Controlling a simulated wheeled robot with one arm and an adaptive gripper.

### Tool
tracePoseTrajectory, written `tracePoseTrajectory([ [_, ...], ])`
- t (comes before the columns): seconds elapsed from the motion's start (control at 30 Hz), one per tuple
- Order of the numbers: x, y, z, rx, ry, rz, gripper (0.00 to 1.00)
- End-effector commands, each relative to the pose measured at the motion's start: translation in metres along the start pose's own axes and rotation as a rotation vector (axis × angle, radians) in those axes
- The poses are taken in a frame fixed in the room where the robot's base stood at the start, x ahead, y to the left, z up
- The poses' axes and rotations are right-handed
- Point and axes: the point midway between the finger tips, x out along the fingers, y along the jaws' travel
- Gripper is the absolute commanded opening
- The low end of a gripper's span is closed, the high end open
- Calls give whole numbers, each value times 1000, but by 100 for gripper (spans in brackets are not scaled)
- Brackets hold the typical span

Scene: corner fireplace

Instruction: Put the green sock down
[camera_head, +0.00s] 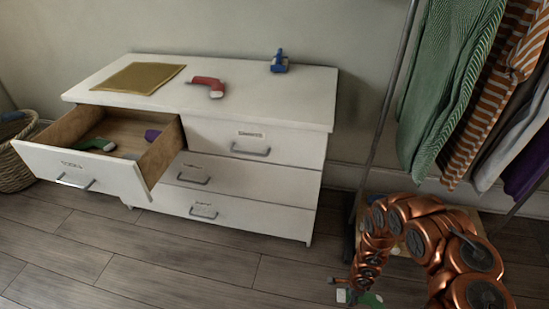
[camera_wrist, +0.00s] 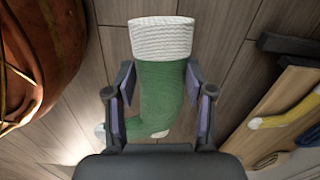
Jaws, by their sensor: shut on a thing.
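My gripper (camera_head: 352,284) is low over the floor at the bottom right of the head view. In the wrist view my gripper (camera_wrist: 160,95) is shut on a green sock (camera_wrist: 158,75) with a white ribbed cuff, its purple-padded fingers on either side. The held green sock also shows in the head view (camera_head: 370,299), partly cut off by the frame's lower edge. Another green sock (camera_head: 97,145) with a white end lies in the open top-left drawer (camera_head: 82,172) of the white dresser.
A purple item (camera_head: 152,135) lies in the drawer. A mustard cloth (camera_head: 138,78), a red sock (camera_head: 207,84) and a blue item (camera_head: 279,63) are on the dresser top. A clothes rack (camera_head: 384,120) stands right. A yellow sock (camera_wrist: 285,115) lies on the rack's low shelf.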

Motion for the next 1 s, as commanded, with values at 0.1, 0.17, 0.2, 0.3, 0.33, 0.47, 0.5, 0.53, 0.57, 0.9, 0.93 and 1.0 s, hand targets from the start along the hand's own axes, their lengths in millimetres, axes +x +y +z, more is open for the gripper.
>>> tracePoseTrajectory([
  [0.1, -19, -6, 3, -53, 6, -3, 32],
  [0.17, -29, -8, 6, -80, 4, -1, 32],
  [0.2, -35, -9, 7, -97, 5, 0, 32],
  [0.3, -53, -15, 11, -144, 5, -3, 32],
  [0.33, -58, -16, 12, -159, 4, -3, 32],
  [0.47, -83, -21, 16, -224, 5, -2, 32],
  [0.5, -90, -23, 18, -247, 5, -2, 32],
  [0.53, -96, -25, 19, -263, 4, -2, 32],
  [0.57, -102, -27, 22, -281, 3, -3, 32],
  [0.9, -176, -45, 36, -484, 4, -4, 32],
  [0.93, -183, -47, 37, -502, 4, -5, 32],
  [1.0, -197, -50, 41, -545, 1, -4, 32],
])
